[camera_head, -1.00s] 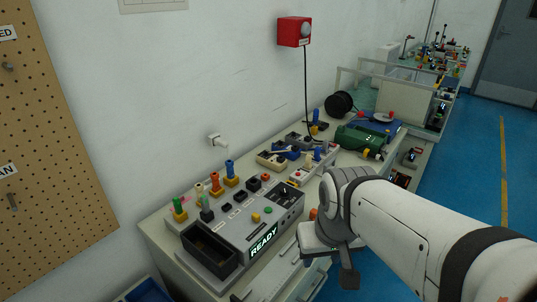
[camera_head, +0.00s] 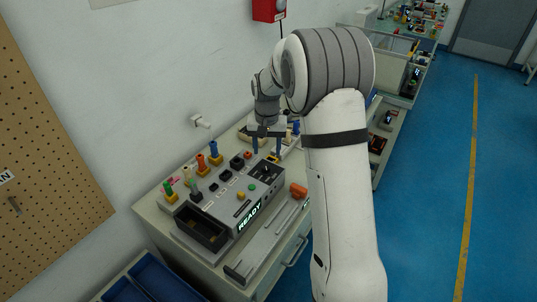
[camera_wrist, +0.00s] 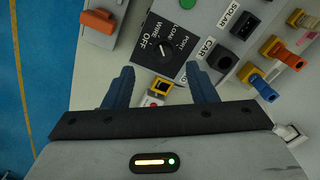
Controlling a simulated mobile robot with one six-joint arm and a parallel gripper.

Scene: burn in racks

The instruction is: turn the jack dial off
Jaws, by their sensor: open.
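The jack dial (camera_wrist: 165,53) is a dark round knob with a pale pointer mark. In the head view the black plate (camera_head: 265,171) lies at the far right end of the grey console (camera_head: 222,208). My gripper (camera_wrist: 161,70) is open and empty, its two blue fingers apart on either side of the dial's line. In the head view my gripper (camera_head: 267,151) hangs above that end of the console, fingers pointing down. I see no contact with the dial.
Black CAR (camera_wrist: 221,59) and SOLAR (camera_wrist: 243,25) sockets sit beside the plate. A green button (camera_head: 252,187) and the READY screen (camera_head: 249,216) are on the console. Coloured plugs (camera_head: 214,151) stand along the wall side. An orange handle (camera_head: 298,190) lies towards the aisle.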

